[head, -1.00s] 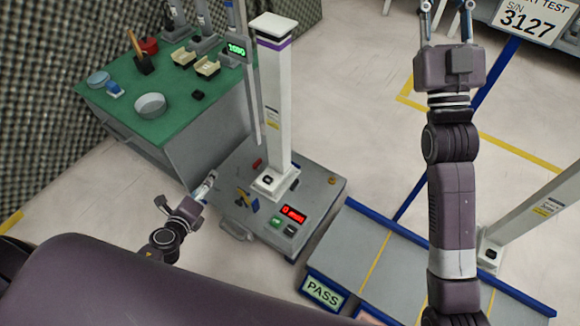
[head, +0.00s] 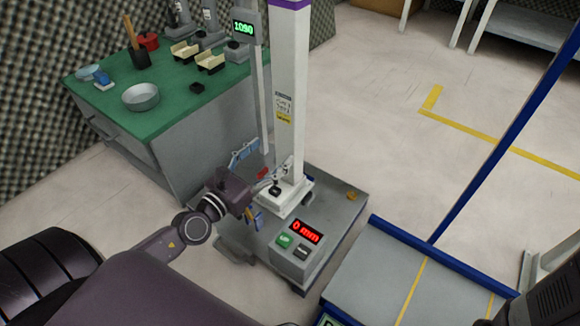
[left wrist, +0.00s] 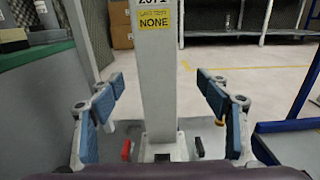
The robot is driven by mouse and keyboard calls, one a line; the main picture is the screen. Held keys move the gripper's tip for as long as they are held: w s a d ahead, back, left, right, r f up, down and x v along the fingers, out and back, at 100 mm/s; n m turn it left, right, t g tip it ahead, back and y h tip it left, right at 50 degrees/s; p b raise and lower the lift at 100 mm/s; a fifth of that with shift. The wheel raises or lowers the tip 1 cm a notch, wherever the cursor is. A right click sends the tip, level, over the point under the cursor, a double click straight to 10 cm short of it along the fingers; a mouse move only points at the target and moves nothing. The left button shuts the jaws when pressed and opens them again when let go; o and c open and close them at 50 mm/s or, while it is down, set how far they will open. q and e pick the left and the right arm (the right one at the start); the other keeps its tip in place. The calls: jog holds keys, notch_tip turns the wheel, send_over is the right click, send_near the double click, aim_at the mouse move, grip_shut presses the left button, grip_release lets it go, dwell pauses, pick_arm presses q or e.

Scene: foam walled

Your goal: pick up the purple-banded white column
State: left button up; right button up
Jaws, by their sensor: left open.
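The purple-banded white column (head: 289,95) stands upright on a grey platform (head: 345,205); its purple band shows at the top edge of the head view, and its top is cut off. In the left wrist view the column (left wrist: 153,80) rises between my finger pads, with a gap on both sides, a yellow label on its front and its foot on the platform. My left gripper (head: 264,168) is open and empty beside the column's lower part, just above the foot. Its blue-padded fingers (left wrist: 160,90) are spread wide in the left wrist view.
A green-topped bench (head: 185,100) with a bowl (head: 141,97) stands left of the column. A display box (head: 300,240) reading 0 mm sits at the platform's front. A blue-edged grey table (head: 385,270) is at right. Open floor lies behind it.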

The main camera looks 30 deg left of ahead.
aim_at(284, 138)
pick_arm(q)
jog(key=shift+w+d+f+b, duration=0.15)
jog(key=shift+w+b, duration=0.15)
jog(key=shift+w, duration=1.6)
jog(key=shift+w+d+f+b, duration=0.15)
jog(key=shift+w+b, duration=0.1)
jog(key=shift+w, duration=1.6)
jog(key=shift+r, duration=0.1)
jog(key=shift+c, duration=0.5)
grip_shut()
jog(key=shift+r, duration=0.35)
